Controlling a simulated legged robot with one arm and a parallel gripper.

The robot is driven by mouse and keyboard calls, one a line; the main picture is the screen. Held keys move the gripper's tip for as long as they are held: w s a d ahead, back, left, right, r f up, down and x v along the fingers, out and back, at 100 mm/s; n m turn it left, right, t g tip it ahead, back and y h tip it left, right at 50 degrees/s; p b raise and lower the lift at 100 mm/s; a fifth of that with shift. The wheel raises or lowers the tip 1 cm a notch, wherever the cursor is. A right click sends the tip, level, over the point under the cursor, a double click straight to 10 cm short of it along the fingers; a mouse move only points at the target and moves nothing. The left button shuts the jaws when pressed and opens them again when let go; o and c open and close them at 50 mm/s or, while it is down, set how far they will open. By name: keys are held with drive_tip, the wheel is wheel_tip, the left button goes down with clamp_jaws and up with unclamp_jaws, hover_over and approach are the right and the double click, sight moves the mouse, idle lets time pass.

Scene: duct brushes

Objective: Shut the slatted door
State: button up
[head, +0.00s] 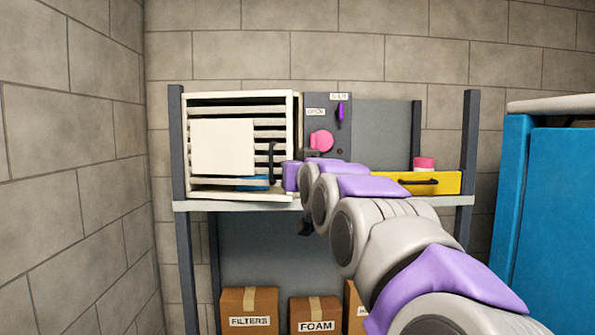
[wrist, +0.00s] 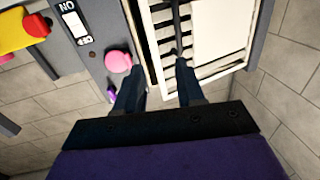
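The slatted door (head: 237,109) is cream with a white square panel, on the box at the left of the shelf. It appears slightly ajar, its right edge standing off a beige side wall. Its dark upright handle (head: 271,160) is near the right edge. In the wrist view the slatted door (wrist: 163,60) and the handle (wrist: 176,30) show at the top, turned over. My gripper (wrist: 158,70) is open, its two dark fingers apart with nothing between them. One finger is near the door's frame, the other near the grey panel; contact cannot be told.
A grey panel (head: 331,109) with a pink knob (head: 321,140) and a purple lever (head: 340,113) stands right of the door. A yellow drawer (head: 430,183) carries a pink-lidded jar (head: 424,164). A blue cabinet (head: 555,210) is at right; cardboard boxes (head: 249,305) stand below.

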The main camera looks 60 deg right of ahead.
sight(260, 165)
drive_tip(key=shift+w, duration=0.15)
